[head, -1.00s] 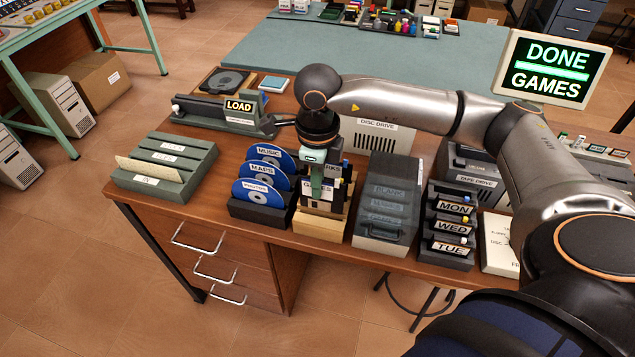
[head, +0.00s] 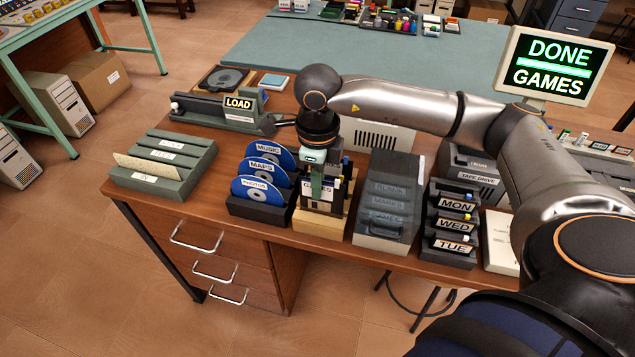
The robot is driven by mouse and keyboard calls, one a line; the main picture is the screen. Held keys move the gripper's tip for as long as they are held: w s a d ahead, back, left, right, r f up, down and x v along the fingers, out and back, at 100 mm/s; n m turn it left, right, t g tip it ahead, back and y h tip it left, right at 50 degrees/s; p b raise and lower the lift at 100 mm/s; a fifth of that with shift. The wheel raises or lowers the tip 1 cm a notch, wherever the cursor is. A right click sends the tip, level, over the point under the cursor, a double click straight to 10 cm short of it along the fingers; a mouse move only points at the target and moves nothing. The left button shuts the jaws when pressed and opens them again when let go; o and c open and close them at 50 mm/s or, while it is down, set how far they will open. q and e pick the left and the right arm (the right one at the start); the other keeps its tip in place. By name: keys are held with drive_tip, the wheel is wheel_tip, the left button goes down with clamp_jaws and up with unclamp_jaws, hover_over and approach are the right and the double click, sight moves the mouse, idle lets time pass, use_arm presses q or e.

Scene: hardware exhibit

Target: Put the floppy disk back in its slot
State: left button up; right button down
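The black floppy disk (head: 309,204), with a pale label reading GAMES, stands upright at the front of the light wooden disk rack (head: 318,226) in the head view. My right gripper (head: 317,188) points down from above, with its green fingers on the upper middle of the disk and over part of the label. It looks shut on the disk. The disk's lower edge is at the rack; how deep it sits in a slot I cannot tell. More disks stand behind it, partly hidden by the gripper. My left gripper is not in view.
Blue discs in a black rack (head: 259,213) stand close on the left, and a grey box of files (head: 381,239) close on the right. A black tape rack (head: 446,256) is farther right. The screen (head: 552,70) reads DONE GAMES. A LOAD device (head: 207,113) sits behind.

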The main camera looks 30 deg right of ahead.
sight(317, 209)
drive_tip(key=shift+f+b, duration=1.75)
drive_tip(key=shift+f, duration=0.5)
drive_tip(key=shift+r, duration=0.1)
drive_tip(key=c, duration=1)
unclamp_jaws()
wheel_tip(317, 209, up, 8)
drive_tip(key=p, duration=0.5)
